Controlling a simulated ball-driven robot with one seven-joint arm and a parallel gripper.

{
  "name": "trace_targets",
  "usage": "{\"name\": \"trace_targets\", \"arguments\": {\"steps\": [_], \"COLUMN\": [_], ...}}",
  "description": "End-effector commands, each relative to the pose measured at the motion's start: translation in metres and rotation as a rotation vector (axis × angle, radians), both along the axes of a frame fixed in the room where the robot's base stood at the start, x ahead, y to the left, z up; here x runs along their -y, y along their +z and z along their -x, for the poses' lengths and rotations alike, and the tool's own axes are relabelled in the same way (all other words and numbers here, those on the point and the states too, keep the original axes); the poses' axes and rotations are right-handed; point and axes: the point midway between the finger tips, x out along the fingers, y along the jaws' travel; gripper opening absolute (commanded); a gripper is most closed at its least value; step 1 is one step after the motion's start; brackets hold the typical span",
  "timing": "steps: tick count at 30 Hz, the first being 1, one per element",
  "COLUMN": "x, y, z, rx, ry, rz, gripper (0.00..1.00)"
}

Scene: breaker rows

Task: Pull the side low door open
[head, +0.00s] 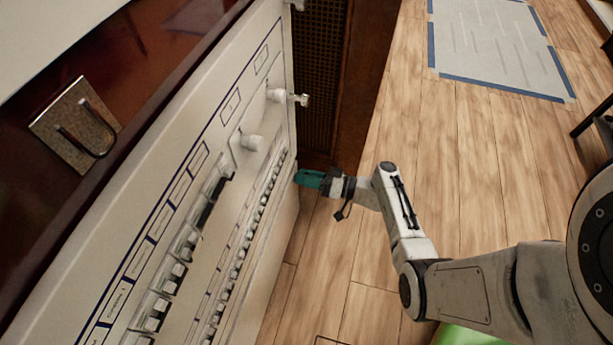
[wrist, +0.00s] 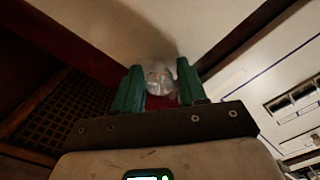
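The side low door appears to be the pale, plain panel that fills the upper middle of the wrist view (wrist: 125,30). A small round, shiny, clear-looking knob (wrist: 158,78) sits on it. My gripper (wrist: 159,82) has its two teal fingers apart, one on each side of the knob. I cannot see clear contact between fingers and knob. In the head view, my gripper (head: 308,179) is at the far lower edge of the cream breaker cabinet (head: 272,225), which hides the knob and most of the side. The door looks shut.
The cabinet front carries rows of breaker switches (head: 180,265) and white knobs (head: 252,142). A dark wooden unit with a mesh panel (head: 318,60) stands close beyond my gripper. The wood floor (head: 470,170) to the right is open, with a taped pale mat (head: 495,45) farther off.

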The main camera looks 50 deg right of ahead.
Motion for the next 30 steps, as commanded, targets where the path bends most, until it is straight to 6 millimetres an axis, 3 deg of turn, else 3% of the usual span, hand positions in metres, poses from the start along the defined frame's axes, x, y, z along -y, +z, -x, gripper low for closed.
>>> {"name": "trace_targets", "arguments": {"steps": [2, 12, 24, 30], "x": [0.000, 0.000, 0.001, 0.006], "y": [0.000, 0.000, 0.000, 0.001], "z": [0.000, 0.000, 0.002, 0.022], "rx": [0.000, 0.000, 0.000, 0.000], "ry": [0.000, 0.000, -0.004, -0.046], "rz": [0.000, 0.000, 0.000, -0.002], "gripper": [0.34, 0.01, 0.00, 0.00]}}
